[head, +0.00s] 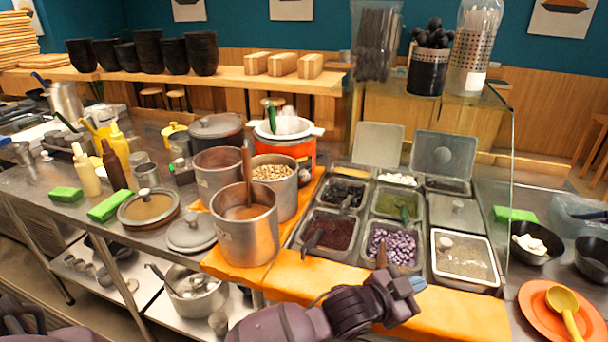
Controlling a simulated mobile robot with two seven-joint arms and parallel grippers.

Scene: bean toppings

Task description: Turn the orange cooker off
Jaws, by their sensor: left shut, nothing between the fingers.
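The orange cooker (298,149) stands at the back of the counter, behind the metal pots. It has a white rim, and a green-handled utensil (271,117) stands in its open top. A dark panel shows low on its front right side, partly hidden by a pot; I cannot tell its switch state. My right gripper is not in view.
Metal pots (246,235) stand in front of the cooker, one with a wooden-handled utensil and one with beans (272,172). Topping trays (448,282) fill the counter to its right. A glass panel (511,150) stands right of the trays. An orange plate (533,313) lies front right.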

